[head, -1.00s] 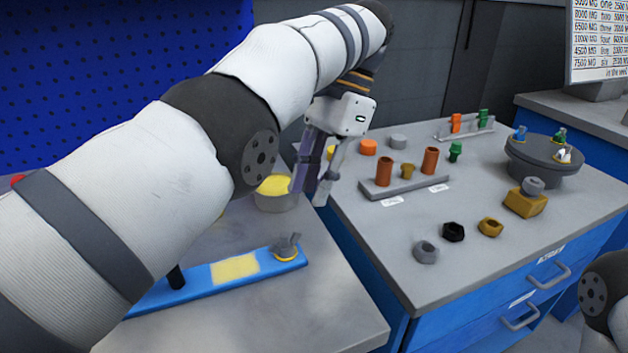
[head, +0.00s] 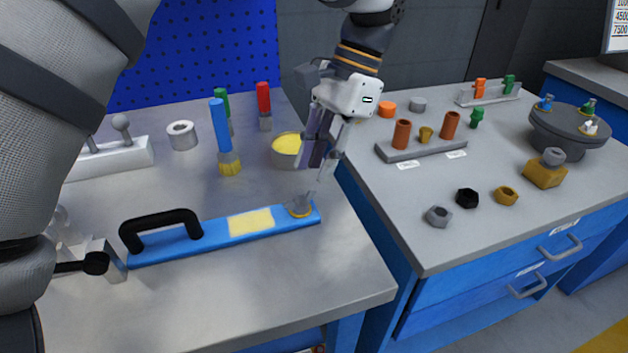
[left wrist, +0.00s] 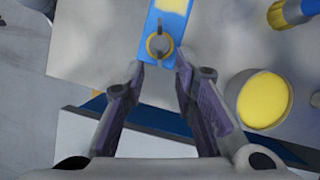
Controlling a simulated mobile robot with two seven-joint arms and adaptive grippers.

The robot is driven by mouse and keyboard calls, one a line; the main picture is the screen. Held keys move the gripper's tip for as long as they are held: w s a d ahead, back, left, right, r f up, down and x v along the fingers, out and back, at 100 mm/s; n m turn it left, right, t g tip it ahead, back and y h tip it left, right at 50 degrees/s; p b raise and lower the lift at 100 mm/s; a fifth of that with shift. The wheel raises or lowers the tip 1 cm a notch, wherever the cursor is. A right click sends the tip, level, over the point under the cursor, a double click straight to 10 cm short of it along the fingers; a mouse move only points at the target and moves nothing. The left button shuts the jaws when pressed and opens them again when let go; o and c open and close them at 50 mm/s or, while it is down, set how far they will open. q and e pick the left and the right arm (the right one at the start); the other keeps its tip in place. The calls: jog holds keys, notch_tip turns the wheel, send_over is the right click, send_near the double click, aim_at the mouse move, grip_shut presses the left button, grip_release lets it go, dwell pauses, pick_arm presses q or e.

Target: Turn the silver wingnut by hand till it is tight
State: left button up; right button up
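The silver wingnut (head: 300,206) is a small grey winged piece over a yellow ring on the right end of a blue plate (head: 180,244). The left wrist view shows it from above (left wrist: 159,44), near the top centre. My left gripper (head: 316,182) points down just above it. Its fingers are open, and in the left wrist view the fingertips (left wrist: 160,65) are apart, slightly below the wingnut and to either side. I cannot tell whether they touch it; nothing is held. My right gripper is not in view.
A black handle (head: 160,226) stands on the blue plate. A round pot with yellow contents (head: 287,150) is behind the gripper. Blue (head: 221,126), green and red upright tools stand at the back. A side table (head: 400,240) holds nuts, pegs and a round stand (head: 568,132).

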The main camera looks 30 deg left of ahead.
aim_at(310, 192)
pick_arm(q)
jog(key=shift+x, duration=2.35)
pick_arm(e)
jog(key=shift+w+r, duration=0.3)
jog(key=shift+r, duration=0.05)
pick_arm(q)
grip_shut()
jog(key=shift+s+d+r+m+p, duration=0.1)
jog(key=shift+r+m+p, duration=0.15)
jog(key=shift+m+p, duration=0.2)
jog(key=shift+m+y, duration=0.3)
jog(key=shift+m, duration=0.05)
jog(key=shift+f, duration=0.3)
grip_release()
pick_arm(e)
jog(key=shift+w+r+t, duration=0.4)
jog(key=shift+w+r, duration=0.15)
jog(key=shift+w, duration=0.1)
